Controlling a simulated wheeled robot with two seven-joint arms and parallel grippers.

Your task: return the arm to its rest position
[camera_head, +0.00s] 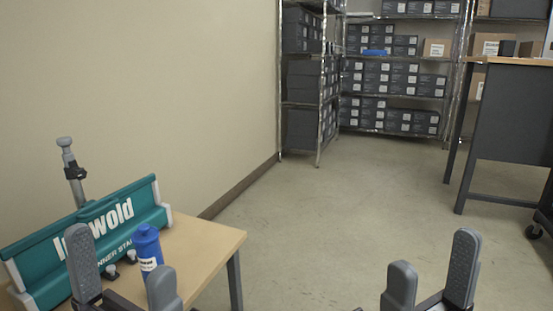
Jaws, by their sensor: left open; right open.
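My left gripper (124,284) is at the lower left, its two grey fingers apart with nothing held between them. It shows in front of the wooden table and the teal banner stand; a blue bottle (148,249) with a white label stands behind its fingers. I cannot tell the exact gap between the fingers and the bottle. My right gripper (431,276) is at the lower right, its fingers apart and empty, with only bare floor behind it. Most of both arms is out of view below the picture.
A wooden table (213,240) at the left holds a teal banner stand (85,240) with a grey post (72,170). Metal shelves (319,130) with dark boxes stand at the back. A workbench (507,120) is at the right. The floor (345,205) between is clear.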

